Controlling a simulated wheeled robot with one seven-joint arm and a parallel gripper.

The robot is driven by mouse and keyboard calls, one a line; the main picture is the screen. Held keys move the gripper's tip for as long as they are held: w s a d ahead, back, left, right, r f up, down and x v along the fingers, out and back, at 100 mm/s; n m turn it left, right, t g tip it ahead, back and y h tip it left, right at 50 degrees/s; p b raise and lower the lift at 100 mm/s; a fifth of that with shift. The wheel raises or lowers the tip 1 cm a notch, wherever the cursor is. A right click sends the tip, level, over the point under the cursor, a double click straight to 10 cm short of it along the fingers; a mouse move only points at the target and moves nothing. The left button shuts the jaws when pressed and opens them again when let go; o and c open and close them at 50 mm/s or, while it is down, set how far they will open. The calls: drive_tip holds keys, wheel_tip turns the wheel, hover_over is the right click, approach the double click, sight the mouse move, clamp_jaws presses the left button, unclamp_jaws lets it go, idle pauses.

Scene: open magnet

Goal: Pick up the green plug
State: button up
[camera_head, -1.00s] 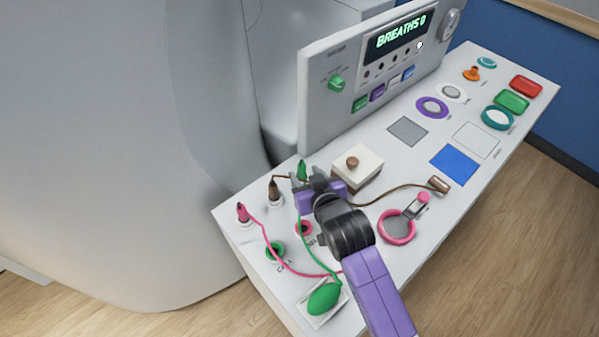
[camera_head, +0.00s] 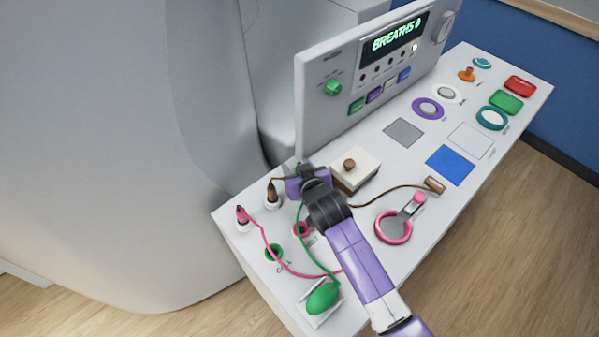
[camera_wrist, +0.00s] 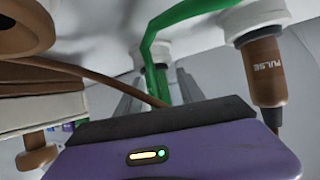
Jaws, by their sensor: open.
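The green plug (camera_wrist: 161,86) shows in the wrist view below a white socket, with its green cable (camera_wrist: 185,15) bending across the top. My gripper (camera_wrist: 156,80) is open, with one grey finger on each side of the plug. I cannot tell whether either finger touches it. In the head view my gripper (camera_head: 303,174) is at the back left of the console and hides most of the plug. The green cable runs from there down to a green bulb (camera_head: 322,298).
The brown PULSE plug (camera_wrist: 264,68) stands close beside my gripper. A pink plug (camera_head: 241,214) is farther left. A cream box with a brown knob (camera_head: 349,165) is close on the right, and a brown cable (camera_head: 390,192) passes nearby. The upright display panel (camera_head: 330,115) rises behind.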

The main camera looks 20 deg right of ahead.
clamp_jaws()
drive_tip(key=shift+r, duration=0.1)
